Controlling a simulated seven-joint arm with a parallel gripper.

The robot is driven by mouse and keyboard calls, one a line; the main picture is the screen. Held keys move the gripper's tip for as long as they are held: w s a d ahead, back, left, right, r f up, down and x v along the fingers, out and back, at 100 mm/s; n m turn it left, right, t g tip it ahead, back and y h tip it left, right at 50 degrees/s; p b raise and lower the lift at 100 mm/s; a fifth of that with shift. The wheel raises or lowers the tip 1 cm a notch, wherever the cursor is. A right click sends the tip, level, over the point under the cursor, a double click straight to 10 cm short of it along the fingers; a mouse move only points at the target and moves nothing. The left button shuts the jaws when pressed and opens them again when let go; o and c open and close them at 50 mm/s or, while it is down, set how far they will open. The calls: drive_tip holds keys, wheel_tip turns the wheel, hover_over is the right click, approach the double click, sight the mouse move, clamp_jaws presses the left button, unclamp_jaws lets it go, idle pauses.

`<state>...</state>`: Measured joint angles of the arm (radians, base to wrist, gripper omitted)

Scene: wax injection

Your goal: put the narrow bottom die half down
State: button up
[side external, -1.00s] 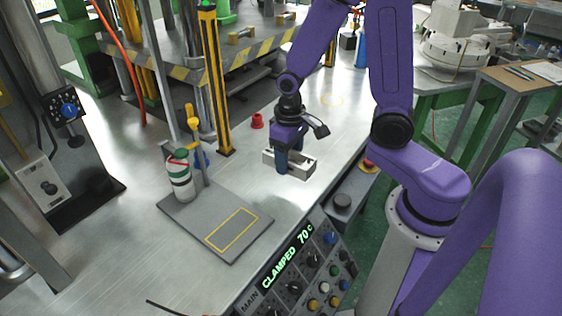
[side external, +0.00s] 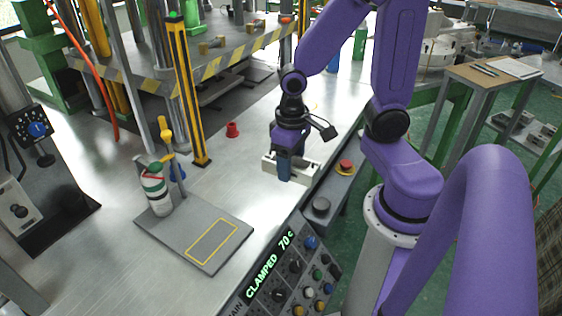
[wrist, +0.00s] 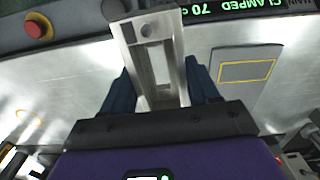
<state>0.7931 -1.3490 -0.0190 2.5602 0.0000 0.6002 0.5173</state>
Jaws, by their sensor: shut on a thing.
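The narrow bottom die half is a light grey metal block (side external: 306,171) with a long recess. It also shows in the wrist view (wrist: 134,62), running away between the fingers, with a round hole near its far end. My gripper (side external: 285,174) is shut on it, a blue finger on either side. In the side external view the die half looks roughly level, over the right part of the metal table near its front edge. Its underside is hidden, and I cannot tell how far it is above the table.
A grey plate with a yellow outlined rectangle (side external: 213,241) lies front left, with a white bottle (side external: 157,190) at its corner. A red cup (side external: 232,130) stands behind. The control panel (side external: 290,276) reads CLAMPED 70 C. A red button (side external: 345,167) sits beyond the table edge.

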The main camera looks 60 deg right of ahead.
drive_tip(key=shift+s+r, duration=0.3)
drive_tip(key=shift+s, duration=0.3)
drive_tip(key=shift+s+r, duration=0.25)
drive_tip(key=shift+s, duration=0.35)
drive_tip(key=shift+w+a+r+n, duration=0.15)
drive_tip(key=shift+a+n, duration=0.45)
drive_tip(key=shift+n, duration=0.3)
drive_tip(key=a+n, duration=1)
drive_tip(key=n, duration=0.5)
hover_over(212, 240)
wheel_tip(212, 240, down, 9)
drive_tip(key=shift+f, duration=1.65)
drive_tip(key=shift+f, duration=0.15)
